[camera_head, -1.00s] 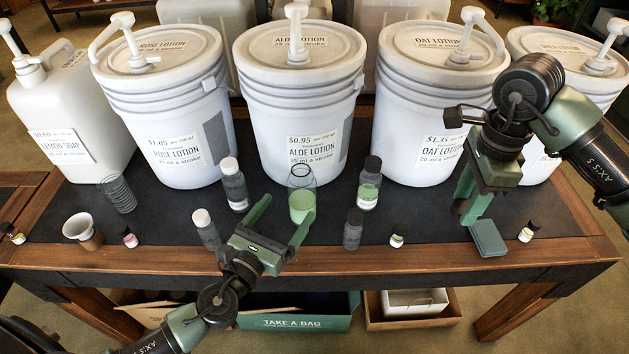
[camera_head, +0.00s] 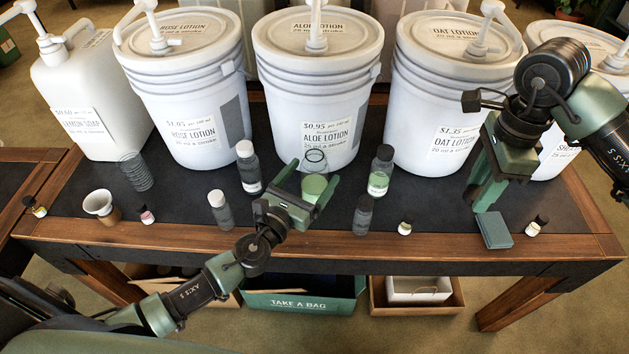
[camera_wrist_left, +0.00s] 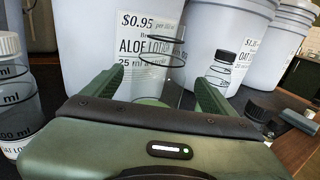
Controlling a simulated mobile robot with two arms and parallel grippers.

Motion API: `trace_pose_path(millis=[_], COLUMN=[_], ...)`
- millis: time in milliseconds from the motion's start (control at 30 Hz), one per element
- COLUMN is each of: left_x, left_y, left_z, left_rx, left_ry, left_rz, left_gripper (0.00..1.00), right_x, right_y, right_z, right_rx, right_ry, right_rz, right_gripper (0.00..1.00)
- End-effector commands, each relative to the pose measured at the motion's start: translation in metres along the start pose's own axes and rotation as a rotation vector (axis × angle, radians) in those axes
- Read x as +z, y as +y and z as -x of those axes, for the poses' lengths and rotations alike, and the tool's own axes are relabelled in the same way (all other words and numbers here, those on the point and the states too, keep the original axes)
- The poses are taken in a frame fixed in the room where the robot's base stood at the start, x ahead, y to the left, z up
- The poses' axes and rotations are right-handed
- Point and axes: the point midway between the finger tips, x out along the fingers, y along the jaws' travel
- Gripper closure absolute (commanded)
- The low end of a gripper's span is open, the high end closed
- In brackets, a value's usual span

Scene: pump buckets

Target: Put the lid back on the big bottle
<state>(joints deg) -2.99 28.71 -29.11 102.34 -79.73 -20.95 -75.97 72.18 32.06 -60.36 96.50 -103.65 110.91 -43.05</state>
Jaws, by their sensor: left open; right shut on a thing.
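An open clear bottle (camera_head: 314,184) with pale green lotion at its bottom stands in front of the aloe bucket (camera_head: 313,100). Its clear upper part also shows in the left wrist view (camera_wrist_left: 167,55), with no lid visible on it. My left gripper (camera_head: 307,176) is open, its fingers pointing at the bottle from the front, one to each side of it. Touch cannot be told. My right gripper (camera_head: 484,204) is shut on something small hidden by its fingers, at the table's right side. No loose lid is visible.
White-capped bottles (camera_head: 245,168) (camera_head: 220,211) stand left of the open bottle, black-capped ones (camera_head: 379,172) (camera_head: 363,215) right. A teal block (camera_head: 494,230) lies below my right gripper. A cup (camera_head: 100,205) stands left. Large pump buckets (camera_head: 185,105) line the back.

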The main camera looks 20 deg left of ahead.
Motion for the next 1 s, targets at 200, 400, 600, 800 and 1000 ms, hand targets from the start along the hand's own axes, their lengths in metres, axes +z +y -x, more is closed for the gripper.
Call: trace_pose_path(millis=[200,400,600,800,1000], left_x=[-0.001,-0.003,-0.005,-0.006,-0.006], left_y=[0.000,0.002,0.002,0.002,0.002], left_z=[0.000,-0.023,-0.048,-0.052,-0.051], left_rx=[0.000,0.002,0.001,0.000,0.000], left_ry=[0.000,-0.002,-0.001,0.000,0.001], left_rz=[0.000,-0.001,0.001,0.000,0.000], left_gripper=[0.13,0.13,0.13,0.13,0.13], right_x=[0.000,0.000,0.000,0.000,0.000], right_y=[0.000,0.000,0.000,0.000,0.000], right_z=[0.000,0.001,0.003,0.003,0.003], right_rx=[0.000,0.000,0.000,0.000,0.000], right_ry=[0.000,0.000,0.000,0.000,0.000], right_rz=[0.000,0.000,0.000,0.000,0.000], right_gripper=[0.99,0.99,0.99,0.99,0.99])
